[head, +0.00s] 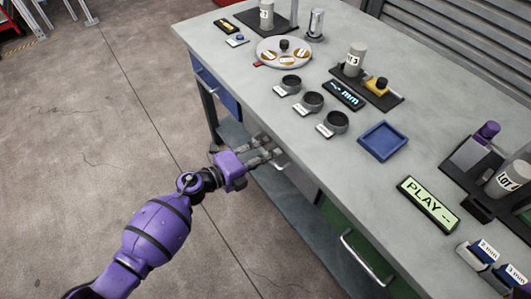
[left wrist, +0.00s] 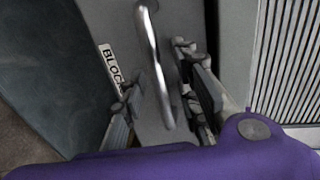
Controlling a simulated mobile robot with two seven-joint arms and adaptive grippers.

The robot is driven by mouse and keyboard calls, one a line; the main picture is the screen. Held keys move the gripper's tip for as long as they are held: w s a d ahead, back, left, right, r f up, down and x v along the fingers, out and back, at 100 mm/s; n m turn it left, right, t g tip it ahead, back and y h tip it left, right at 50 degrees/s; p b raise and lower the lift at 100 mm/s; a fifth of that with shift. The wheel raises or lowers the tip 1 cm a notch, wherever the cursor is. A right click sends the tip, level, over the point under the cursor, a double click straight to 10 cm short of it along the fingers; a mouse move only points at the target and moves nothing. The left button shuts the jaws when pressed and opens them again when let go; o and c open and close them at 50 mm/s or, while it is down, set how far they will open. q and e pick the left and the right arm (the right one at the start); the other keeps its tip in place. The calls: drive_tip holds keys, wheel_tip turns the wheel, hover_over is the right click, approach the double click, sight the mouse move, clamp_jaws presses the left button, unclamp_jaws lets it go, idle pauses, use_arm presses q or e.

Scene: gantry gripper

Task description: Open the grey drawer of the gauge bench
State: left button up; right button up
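The grey drawer (left wrist: 172,18) fills the middle of the left wrist view, with a bright metal bar handle (left wrist: 153,50) and a label reading "BLOC", partly hidden. In the head view the grey drawer front (head: 301,180) shows only a little under the bench top, mostly behind my gripper. My left gripper (head: 265,151) is at this drawer, below the bench's front edge. In the left wrist view its fingers (left wrist: 160,92) are open, one on each side of the handle, with gaps still visible. My right gripper is in neither view.
The gauge bench (head: 245,80) carries several ring gauges (head: 311,102), a blue tray (head: 383,141), a round plate (head: 284,53) and displays. A blue drawer (head: 214,84) is left of the grey one; a green drawer (head: 338,226) with a bar handle (head: 362,259) is right. Floor before the bench is clear.

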use_arm(q)
drive_tip(key=shift+c, duration=0.6)
drive_tip(key=c, duration=0.6)
clamp_jaws()
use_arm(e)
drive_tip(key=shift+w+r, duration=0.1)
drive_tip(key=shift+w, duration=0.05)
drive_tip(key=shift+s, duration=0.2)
use_arm(q)
drive_tip(key=shift+a, duration=0.1)
drive_tip(key=shift+s+a, duration=0.1)
drive_tip(key=shift+a, duration=0.05)
drive_tip(key=f+v, duration=0.2)
drive_tip(key=v, duration=1.1)
drive_tip(key=f+v, duration=0.3)
drive_tip(key=v, duration=1)
drive_tip(key=shift+s+a+b, duration=0.3)
drive_tip(key=shift+s+a, duration=0.15)
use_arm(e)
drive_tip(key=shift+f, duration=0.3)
